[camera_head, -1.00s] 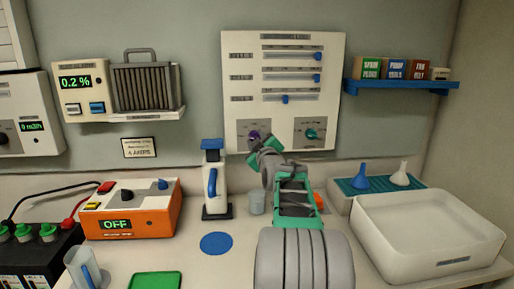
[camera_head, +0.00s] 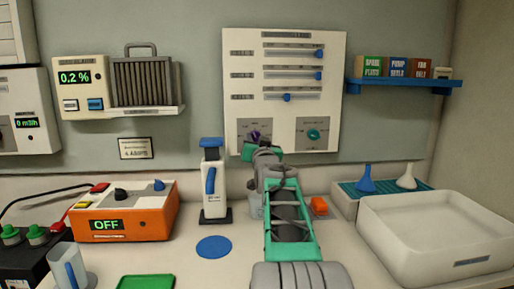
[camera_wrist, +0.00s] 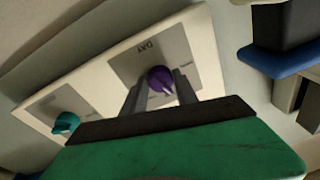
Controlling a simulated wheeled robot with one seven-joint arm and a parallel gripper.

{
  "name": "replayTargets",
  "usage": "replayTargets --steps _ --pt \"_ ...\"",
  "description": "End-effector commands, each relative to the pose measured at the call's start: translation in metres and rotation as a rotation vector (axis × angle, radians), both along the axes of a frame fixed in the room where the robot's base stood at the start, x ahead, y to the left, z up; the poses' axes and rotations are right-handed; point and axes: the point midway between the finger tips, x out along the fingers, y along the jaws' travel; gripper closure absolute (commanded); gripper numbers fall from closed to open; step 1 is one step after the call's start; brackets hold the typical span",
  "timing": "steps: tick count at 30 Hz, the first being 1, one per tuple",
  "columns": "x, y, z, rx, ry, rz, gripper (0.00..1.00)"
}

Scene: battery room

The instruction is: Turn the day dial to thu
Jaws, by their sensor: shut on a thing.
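The day dial is a purple knob (camera_head: 255,135) on a grey plate at the lower left of the white wall panel (camera_head: 232,90). In the wrist view the purple dial (camera_wrist: 159,78) sits between my two grey fingers, below the upside-down word DAY. My gripper (camera_wrist: 158,94) is shut on the dial. A pale mark shows on the knob's lower edge, but the day words around it are too small or hidden to read. In the head view my gripper (camera_head: 257,145) covers the plate's lower part.
A teal dial (camera_head: 313,134) is on the plate to the right; it also shows in the wrist view (camera_wrist: 66,123). Blue-handled sliders (camera_head: 287,97) are above. A white and blue clamp-like device (camera_head: 213,185) stands left of my arm, a white basin (camera_head: 400,250) right.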

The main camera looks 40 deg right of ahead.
Motion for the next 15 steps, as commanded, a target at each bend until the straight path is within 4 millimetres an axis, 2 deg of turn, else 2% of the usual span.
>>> replayTargets --steps 15 --pt "0.0024 0.003 -0.0026 0.402 -0.274 0.001 1.0"
